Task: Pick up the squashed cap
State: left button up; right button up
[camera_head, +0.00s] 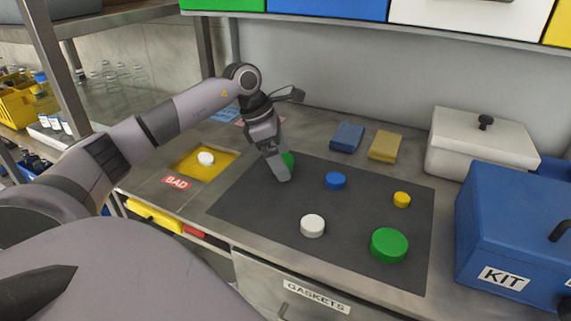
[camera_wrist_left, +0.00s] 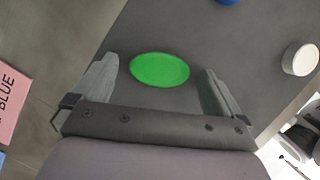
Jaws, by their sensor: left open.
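My left gripper (camera_head: 281,166) is low over the dark mat (camera_head: 255,205), pointing down, with its jaws open. In the left wrist view a green cap (camera_wrist_left: 160,69) with an oval outline lies between and just beyond the two fingertips (camera_wrist_left: 158,75); I see no contact. In the head view this green cap (camera_head: 289,159) is mostly hidden behind the gripper. On the mat also lie a blue cap (camera_head: 335,181), a white cap (camera_head: 312,226), a yellow cap (camera_head: 402,200) and a large round green cap (camera_head: 389,245). My right gripper is not in view.
A yellow recess (camera_head: 187,163) marked BAD holds a white cap (camera_head: 206,158). A blue KIT box (camera_head: 515,225) and a white lidded box (camera_head: 470,150) stand at the right. Blue (camera_head: 347,137) and yellow (camera_head: 385,146) pads lie behind the mat. A shelf with bins hangs above.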

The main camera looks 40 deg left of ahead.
pick_arm(q)
jog(key=shift+c, duration=0.3)
jog(key=c, duration=1)
jog(key=shift+c, duration=0.2)
jog(key=shift+r, duration=0.1)
